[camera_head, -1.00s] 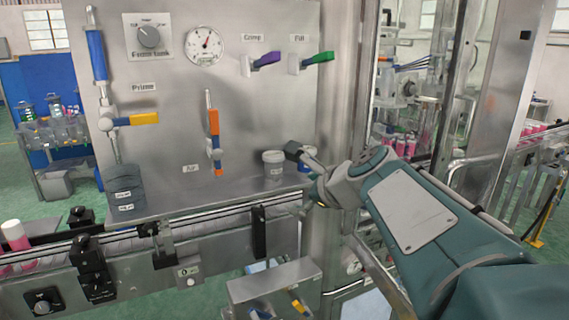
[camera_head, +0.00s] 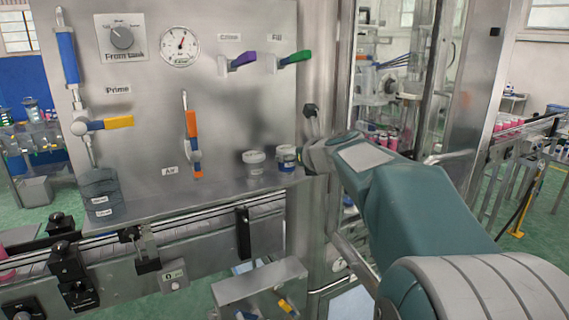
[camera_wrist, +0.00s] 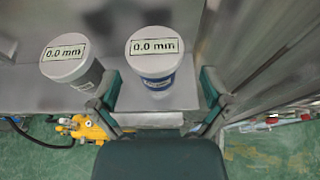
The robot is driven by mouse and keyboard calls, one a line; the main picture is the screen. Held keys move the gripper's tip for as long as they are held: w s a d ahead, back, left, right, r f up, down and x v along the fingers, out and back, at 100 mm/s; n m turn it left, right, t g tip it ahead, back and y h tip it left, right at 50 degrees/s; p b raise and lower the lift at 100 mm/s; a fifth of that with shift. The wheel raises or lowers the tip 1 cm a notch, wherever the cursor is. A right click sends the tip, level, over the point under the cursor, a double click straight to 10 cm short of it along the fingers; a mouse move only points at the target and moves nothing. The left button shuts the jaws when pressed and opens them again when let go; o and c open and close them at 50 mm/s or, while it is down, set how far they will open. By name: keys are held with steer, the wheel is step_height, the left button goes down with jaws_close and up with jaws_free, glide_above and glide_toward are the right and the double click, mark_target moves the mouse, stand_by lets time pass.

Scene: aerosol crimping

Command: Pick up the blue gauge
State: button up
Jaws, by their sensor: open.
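The blue gauge (camera_head: 287,158) stands upright on the metal shelf, at the right of a grey gauge (camera_head: 255,162). In the wrist view the blue gauge (camera_wrist: 157,82) has a white top reading "0.0 mm" and a blue band on its side. The grey gauge (camera_wrist: 80,74) stands to its left with the same reading. My gripper (camera_wrist: 160,80) is open, with one finger on each side of the blue gauge and visible space beside it. It holds nothing. In the head view my gripper is at the shelf's right end and is partly hidden by my arm.
The shelf (camera_head: 200,197) runs below a metal panel with an orange air lever (camera_head: 193,130), purple (camera_head: 240,60) and green (camera_head: 292,59) handles. A metal post is close on the right.

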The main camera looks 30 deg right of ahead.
steer(key=x, duration=0.3)
steer(key=shift+w+a, duration=0.15)
steer(key=shift+a, duration=0.15)
steer(key=c, duration=1.2)
steer(key=shift+r, duration=0.1)
